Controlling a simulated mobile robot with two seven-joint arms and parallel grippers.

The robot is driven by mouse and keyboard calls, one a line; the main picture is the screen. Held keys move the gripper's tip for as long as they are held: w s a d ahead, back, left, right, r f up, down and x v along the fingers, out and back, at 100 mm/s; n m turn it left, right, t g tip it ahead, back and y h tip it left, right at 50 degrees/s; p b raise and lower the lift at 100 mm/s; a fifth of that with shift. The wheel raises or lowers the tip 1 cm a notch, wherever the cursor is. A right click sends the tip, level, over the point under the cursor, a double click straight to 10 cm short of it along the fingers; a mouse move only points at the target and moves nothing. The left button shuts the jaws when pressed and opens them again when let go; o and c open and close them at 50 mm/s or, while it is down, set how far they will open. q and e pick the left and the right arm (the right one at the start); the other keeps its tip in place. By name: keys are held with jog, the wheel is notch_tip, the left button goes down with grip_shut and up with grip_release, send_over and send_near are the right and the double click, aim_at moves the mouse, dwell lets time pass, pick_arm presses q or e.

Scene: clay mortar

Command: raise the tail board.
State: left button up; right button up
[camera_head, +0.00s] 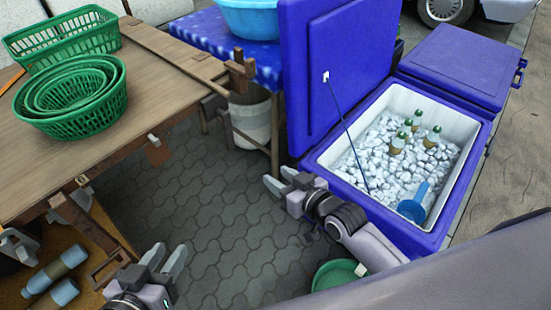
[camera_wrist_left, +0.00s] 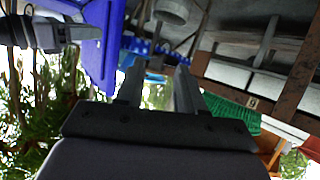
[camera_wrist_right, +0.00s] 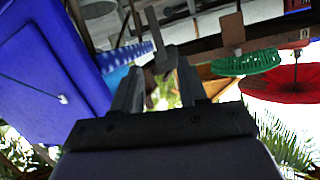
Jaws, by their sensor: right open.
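A wooden table or cart bed (camera_head: 150,80) stands at the left of the head view. A dark wooden bar (camera_head: 170,45) runs along its far end to an upright wooden bracket (camera_head: 240,70). I cannot tell which part is the tail board. My left gripper (camera_head: 166,258) is open and empty over the paving, near the bed's front side; its parted fingers show in the left wrist view (camera_wrist_left: 158,75). My right gripper (camera_head: 280,179) is open and empty beside the blue cooler, apart from the wood. Its fingers also show in the right wrist view (camera_wrist_right: 160,75).
An open blue cooler (camera_head: 433,238) with ice, bottles and a blue scoop (camera_head: 412,207) stands at right. Green baskets (camera_head: 75,112) sit on the bed. A white bucket (camera_head: 252,122) stands beneath the bracket. Bottles (camera_head: 62,262) lie on a lower board.

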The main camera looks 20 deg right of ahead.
pick_arm(q)
jog(key=s+a+f+n+g+y, duration=0.1)
jog(key=s+a+f+y, duration=0.2)
jog(key=a+f, duration=0.55)
pick_arm(e)
jog(key=s+d+f+m+g+h, duration=0.1)
jog(key=s+d+f+h, duration=0.15)
jog(key=s, duration=0.65)
jog(key=s+d+f+g+h, duration=0.15)
jog(key=s+d+f, duration=0.25)
jog(key=s, duration=0.5)
pick_arm(q)
notch_tip(320, 180, up, 8)
jog(key=p, duration=1.2)
jog(key=shift+s+d+f, duration=0.15)
jog(key=shift+s+d, duration=0.3)
pick_arm(e)
notch_tip(320, 180, up, 10)
jog(key=d, duration=0.1)
jog(key=shift+d+f, duration=0.15)
jog(key=shift+f, duration=0.1)
pick_arm(q)
jog(key=shift+f, duration=0.1)
pick_arm(e)
jog(key=shift+f, duration=0.1)
